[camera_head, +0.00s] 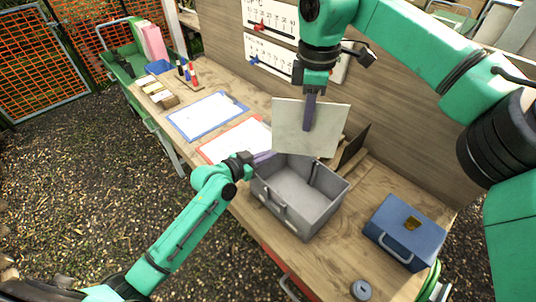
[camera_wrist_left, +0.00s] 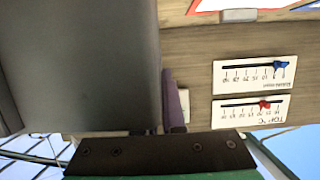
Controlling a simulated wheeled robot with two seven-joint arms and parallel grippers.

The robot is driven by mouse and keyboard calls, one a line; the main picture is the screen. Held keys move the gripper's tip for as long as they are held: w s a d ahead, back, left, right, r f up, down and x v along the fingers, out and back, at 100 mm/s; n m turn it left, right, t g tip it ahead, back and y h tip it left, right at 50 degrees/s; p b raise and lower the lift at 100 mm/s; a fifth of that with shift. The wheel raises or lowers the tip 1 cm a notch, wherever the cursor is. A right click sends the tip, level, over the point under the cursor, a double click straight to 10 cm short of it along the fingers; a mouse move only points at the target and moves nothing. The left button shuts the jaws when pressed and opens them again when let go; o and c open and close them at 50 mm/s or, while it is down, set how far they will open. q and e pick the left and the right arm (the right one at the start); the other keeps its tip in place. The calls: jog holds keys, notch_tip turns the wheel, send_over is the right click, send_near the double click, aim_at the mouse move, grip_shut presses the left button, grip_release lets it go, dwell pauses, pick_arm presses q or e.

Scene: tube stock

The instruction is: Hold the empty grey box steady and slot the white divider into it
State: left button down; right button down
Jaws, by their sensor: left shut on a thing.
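The empty grey box (camera_head: 268,195) stands on the wooden table, open at the top, with a handle on its front side. My left gripper (camera_head: 262,158) is shut on its far-left rim. In the left wrist view, the box's grey wall (camera_wrist_left: 80,65) fills the left side beside a purple finger (camera_wrist_left: 178,105). The white divider (camera_head: 334,125) hangs upright from my right gripper (camera_head: 309,112), one purple finger showing across its face. Its lower edge overlaps the box's far rim in the head view; I cannot tell whether it touches. The other right finger is hidden behind the divider.
A blue case (camera_head: 405,228) and a small round grey object (camera_head: 361,289) are at the right. A dark panel (camera_head: 354,143) stands behind the box. Blue (camera_head: 207,117) and red (camera_head: 233,139) clipboards lie to the left. A wooden back wall (camera_head: 395,135) with gauge boards borders the table.

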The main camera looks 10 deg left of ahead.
aim_at(303, 148)
dwell(0.4)
notch_tip(303, 148, down, 2)
jog(key=n, duration=1)
jog(key=shift+f, duration=2.85)
jog(key=shift+f, duration=0.85)
jog(key=shift+f, duration=1.5)
jog(key=shift+f, duration=0.15)
